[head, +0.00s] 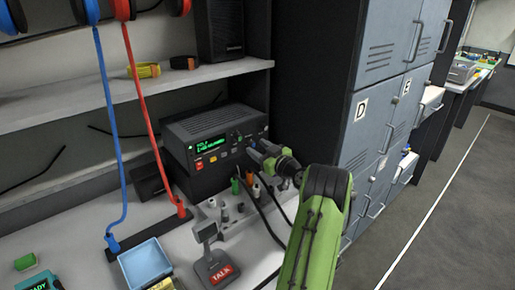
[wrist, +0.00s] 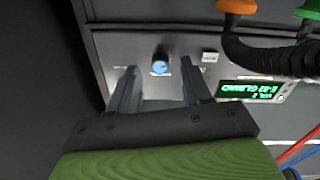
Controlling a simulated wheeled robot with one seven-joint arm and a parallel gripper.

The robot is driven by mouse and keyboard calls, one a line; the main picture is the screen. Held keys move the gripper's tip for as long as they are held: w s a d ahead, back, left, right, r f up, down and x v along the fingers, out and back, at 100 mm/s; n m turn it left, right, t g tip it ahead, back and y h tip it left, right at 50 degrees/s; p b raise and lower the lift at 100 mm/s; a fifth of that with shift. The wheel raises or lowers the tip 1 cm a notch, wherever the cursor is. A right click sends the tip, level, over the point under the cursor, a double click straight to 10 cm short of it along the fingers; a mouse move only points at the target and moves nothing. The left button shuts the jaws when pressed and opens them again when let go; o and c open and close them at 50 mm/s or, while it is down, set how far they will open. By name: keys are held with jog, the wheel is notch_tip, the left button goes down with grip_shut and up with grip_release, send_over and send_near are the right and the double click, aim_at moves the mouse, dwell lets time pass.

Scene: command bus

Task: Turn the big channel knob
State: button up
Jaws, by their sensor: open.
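The radio (head: 208,132) stands on the bench under the shelf, with a lit green display (head: 209,145). In the wrist view its front panel (wrist: 110,55) appears upside down. A round knob with a blue face (wrist: 160,64) sits on that panel. My gripper (wrist: 159,72) is open and points at the panel, one finger to each side of the knob. I see gaps between the fingers and the knob; I cannot tell how deep they reach. In the head view my gripper (head: 256,153) is at the radio's right front and hides part of that side.
Orange and green plugs and a thick black cable (wrist: 270,55) show close to the radio's front. A desk microphone marked TALK (head: 217,268) and a blue tray (head: 146,262) lie on the bench. Red and blue cords hang at left. Grey lockers (head: 370,130) stand right of my arm.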

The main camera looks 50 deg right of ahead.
jog(key=shift+w+d, duration=0.15)
jog(key=shift+w, duration=0.45)
grip_shut()
